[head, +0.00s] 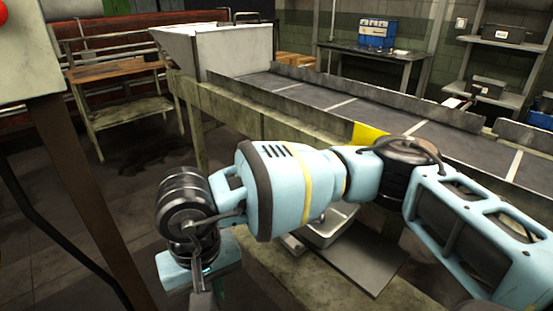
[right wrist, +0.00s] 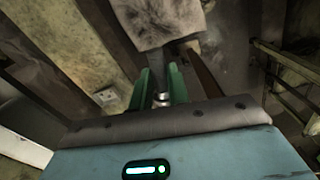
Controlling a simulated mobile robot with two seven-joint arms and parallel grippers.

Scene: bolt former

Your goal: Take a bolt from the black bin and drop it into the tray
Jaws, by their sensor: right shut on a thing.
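My right arm reaches across the head view from the right, and its wrist hangs at the lower left. In the right wrist view my right gripper (right wrist: 162,84) has its green fingers closed around a small shiny metal piece, which looks like a bolt (right wrist: 162,97). Most of the bolt is hidden by the fingers. A metal tray (head: 328,231) sits below my forearm in the head view, partly covered by it. The gripper is left of the tray, apart from it. The task's black bin cannot be made out near the gripper. My left gripper is not in view.
A conveyor (head: 340,103) with raised side rails runs behind my arm, with a grey hopper (head: 236,50) at its left end. A brown post (head: 80,190) stands at the left. A wooden bench (head: 115,75) is at the back left. The floor between is open.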

